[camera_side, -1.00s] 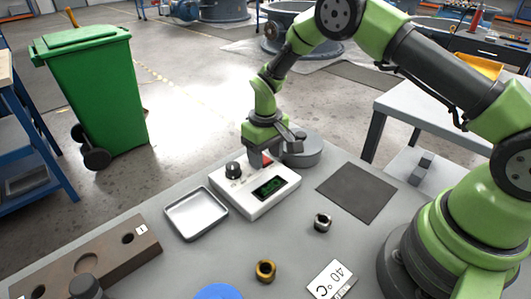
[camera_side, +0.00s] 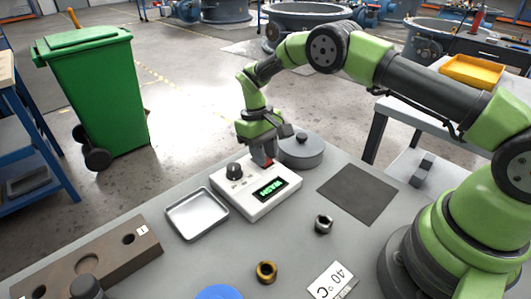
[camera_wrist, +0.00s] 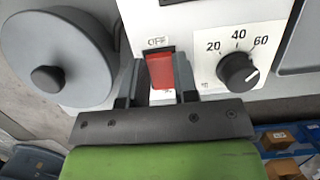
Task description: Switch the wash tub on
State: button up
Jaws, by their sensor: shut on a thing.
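The white control box (camera_side: 257,200) stands on the grey bench with a black dial, a lit green display (camera_side: 270,188) and a red rocker switch. The display text, upside down in the side view, appears to read WASH. In the wrist view the red switch (camera_wrist: 160,70) sits below the word OFF, and the dial (camera_wrist: 237,72) is marked 20, 40 and 60, its pointer near 60. My gripper (camera_wrist: 157,77) is shut on the red switch, one finger on each side. In the side view my gripper (camera_side: 262,160) hides most of the switch. A round grey lidded tub (camera_side: 301,150) stands behind the box.
A metal tray (camera_side: 197,214) lies left of the box, and a dark mat (camera_side: 357,194) lies to the right.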

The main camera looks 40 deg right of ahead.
dwell(0.4)
jog(key=o, duration=0.9)
jog(key=shift+v, duration=4.95)
jog(key=shift+w, duration=0.1)
